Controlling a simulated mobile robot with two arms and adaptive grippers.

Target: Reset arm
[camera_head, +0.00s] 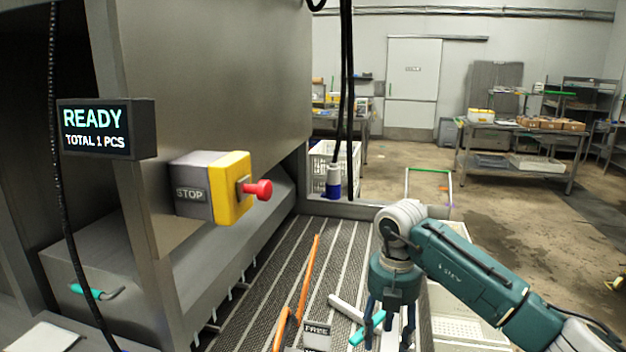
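My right arm comes in from the right edge in the head view, with teal links and a white joint. Its gripper (392,325) points down over the right side of the ribbed conveyor bed. Dark finger parts hang apart below its teal body, but the tips are cut off by the lower picture edge, so I cannot tell whether it is open or shut. A turquoise bar (367,328) shows beside the left finger; I cannot tell if they touch. My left arm and gripper are not in view.
A steel machine fills the left, with a READY display (106,128) and a yellow STOP box with red button (232,188). Orange rails (308,280) and a small FREE sign (316,335) stand on the ribbed bed (280,265). Tables (520,135) and open floor lie behind.

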